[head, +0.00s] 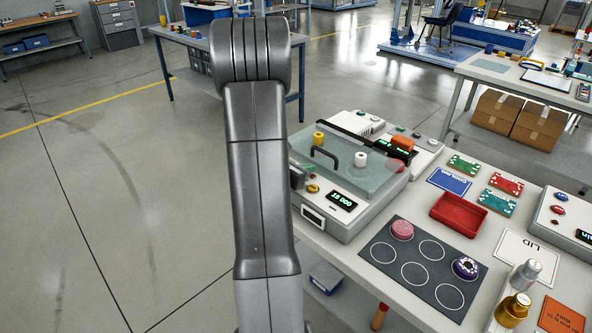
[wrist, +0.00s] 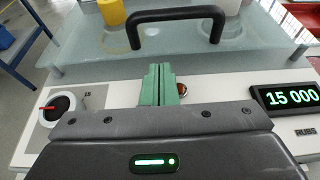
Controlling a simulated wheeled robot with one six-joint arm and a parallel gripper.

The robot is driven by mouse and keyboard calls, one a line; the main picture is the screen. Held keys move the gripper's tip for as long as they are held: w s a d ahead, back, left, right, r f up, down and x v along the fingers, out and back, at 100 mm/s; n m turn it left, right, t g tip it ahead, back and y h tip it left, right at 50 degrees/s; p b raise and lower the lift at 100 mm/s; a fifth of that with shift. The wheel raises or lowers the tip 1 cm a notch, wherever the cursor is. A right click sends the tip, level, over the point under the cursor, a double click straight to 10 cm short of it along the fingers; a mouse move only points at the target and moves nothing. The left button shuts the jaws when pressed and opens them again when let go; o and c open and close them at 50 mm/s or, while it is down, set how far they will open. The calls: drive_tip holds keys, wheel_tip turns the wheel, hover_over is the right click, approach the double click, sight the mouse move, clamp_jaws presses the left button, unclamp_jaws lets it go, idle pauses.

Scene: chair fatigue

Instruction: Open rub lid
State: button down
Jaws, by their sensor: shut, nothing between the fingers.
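The rub machine (head: 340,218) is a white box on the workbench, with a display reading 15 000. Its lid (head: 340,180) is a clear glassy plate lying closed over the top. The lid's black handle (head: 325,153) is a raised bar; it also shows at the top of the wrist view (wrist: 176,14). My gripper (wrist: 160,84) has green fingers, shut and empty. They are just in front of the lid's front edge, apart from the handle. In the head view my arm hides most of the gripper.
A yellow knob (head: 319,139) and a white knob (head: 360,159) show under or at the lid. A dial (wrist: 62,106) and a lit display (wrist: 290,98) sit on the front panel. A red tray (head: 459,214) and a dark mat with circles (head: 425,268) lie to the right.

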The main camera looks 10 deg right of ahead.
sight(311, 157)
drive_tip(key=r, duration=0.2)
drive_tip(key=d, duration=0.1)
drive_tip(key=shift+w+r+p, duration=0.3)
drive_tip(key=shift+r+p, duration=0.05)
drive_tip(key=shift+r, duration=0.05)
drive_tip(key=shift+w+d+r, duration=0.1)
drive_tip(key=shift+w+r, duration=0.05)
drive_tip(key=shift+r, duration=0.05)
